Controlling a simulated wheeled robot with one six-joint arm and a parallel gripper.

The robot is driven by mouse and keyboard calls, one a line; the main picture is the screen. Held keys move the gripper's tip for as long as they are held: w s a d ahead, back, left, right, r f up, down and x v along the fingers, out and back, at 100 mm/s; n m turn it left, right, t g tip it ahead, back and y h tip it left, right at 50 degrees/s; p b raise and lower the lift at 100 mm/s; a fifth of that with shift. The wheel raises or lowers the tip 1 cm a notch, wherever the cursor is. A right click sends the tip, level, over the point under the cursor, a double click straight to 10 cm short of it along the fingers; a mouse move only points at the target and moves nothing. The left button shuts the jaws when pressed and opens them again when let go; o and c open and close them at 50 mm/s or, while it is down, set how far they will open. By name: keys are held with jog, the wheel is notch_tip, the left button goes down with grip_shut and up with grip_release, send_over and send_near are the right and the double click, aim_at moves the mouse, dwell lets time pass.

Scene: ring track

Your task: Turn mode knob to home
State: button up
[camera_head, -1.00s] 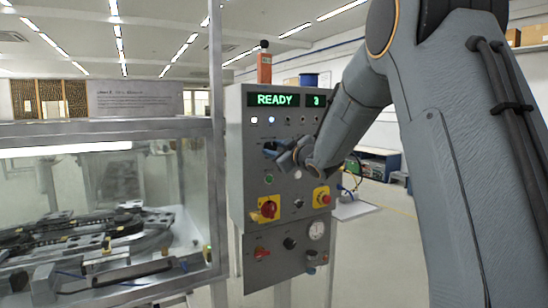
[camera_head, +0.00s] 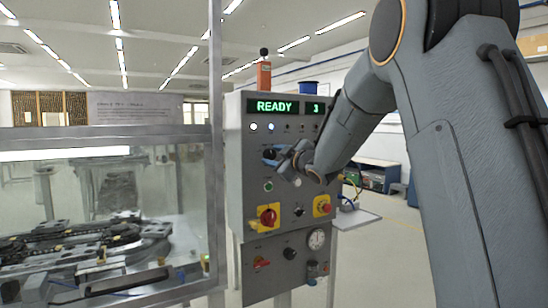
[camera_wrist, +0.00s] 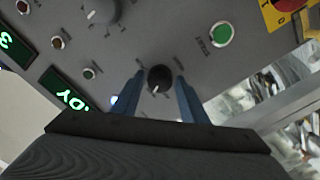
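The grey control panel (camera_head: 237,180) has a green display reading READY and 3. A black mode knob (camera_wrist: 160,78) with a short white pointer mark sits on the panel face; its printed labels are too small to read. It also shows in the head view (camera_head: 269,153), partly covered by my gripper (camera_head: 279,158). In the wrist view my gripper (camera_wrist: 159,80) has its two blue fingers on either side of the knob, with a visible gap to each side. The fingers are apart and not shut on it. Whether the tips reach the knob's depth cannot be told.
A green button (camera_wrist: 222,34), a larger grey knob (camera_wrist: 103,10) and small lamps lie near the knob. Lower on the panel are a red switch on yellow (camera_head: 267,217) and a red stop button (camera_head: 322,205). A glazed machine enclosure (camera_head: 105,215) stands left.

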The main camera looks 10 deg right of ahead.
jog(key=shift+o, duration=0.9)
jog(key=b+v, duration=0.1)
jog(key=v, duration=0.6)
jog(key=shift+s, duration=0.35)
jog(key=shift+d, duration=0.1)
jog(key=s+d+f+m+g+h+p, duration=0.1)
jog(key=s+f+m+g+h, duration=0.25)
jog(key=s+f, duration=0.5)
jog(key=s+d+f+m+g+h+p, duration=0.1)
jog(key=s+d+f+m+g+h, duration=0.25)
jog(key=f, duration=0.85)
jog(key=s+a+f+m+g, duration=0.2)
jog(key=s+f+g, duration=0.1)
jog(key=s, duration=0.6)
jog(key=s+a+f+m+g+y, duration=0.1)
jog(key=s+f, duration=0.4)
jog(key=s, duration=0.5)
jog(key=s+a+f+m+g+p, duration=0.1)
jog(key=s+a+f+m+g, duration=0.1)
jog(key=s+g, duration=0.4)
jog(key=s+a+f, duration=0.1)
jog(key=s+a, duration=0.1)
jog(key=s, duration=0.2)
jog(key=shift+s+f+m, duration=0.25)
jog(key=shift+f+m, duration=0.05)
jog(key=shift+f, duration=0.1)
